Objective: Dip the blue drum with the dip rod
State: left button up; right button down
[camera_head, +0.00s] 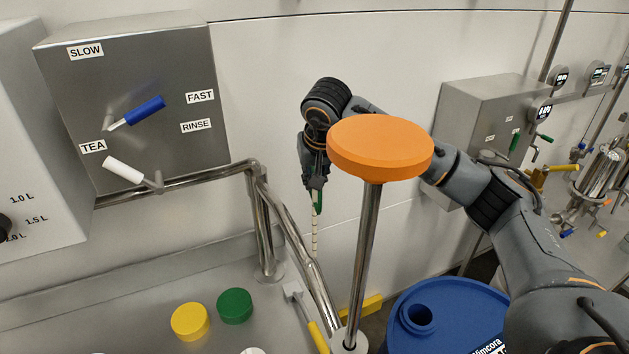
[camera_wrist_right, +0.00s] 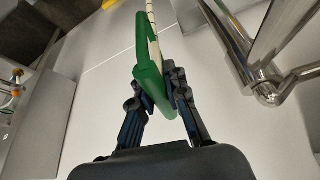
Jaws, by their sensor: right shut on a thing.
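The dip rod (camera_head: 315,236) has a green handle and a pale, thin rod with dark marks. It hangs roughly upright in front of the white wall in the head view. My right gripper (camera_head: 316,182) is shut on its green handle. In the right wrist view my right gripper (camera_wrist_right: 160,88) has its fingers on both sides of the handle of the dip rod (camera_wrist_right: 149,78). The blue drum (camera_head: 455,302) stands at the lower right, partly hidden by my right arm, with an open round hole in its top. The rod is left of the drum and apart from it. My left gripper is not in view.
An orange disc (camera_head: 380,145) on a steel post stands between the rod and the drum in the picture. Steel pipe rails (camera_head: 262,215) run left of the rod. Yellow (camera_head: 190,321) and green (camera_head: 235,306) caps lie on the steel counter.

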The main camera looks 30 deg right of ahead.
notch_tip(320, 180, up, 14)
jog(key=p, duration=0.9)
dwell(0.6)
jog(key=shift+f, duration=0.15)
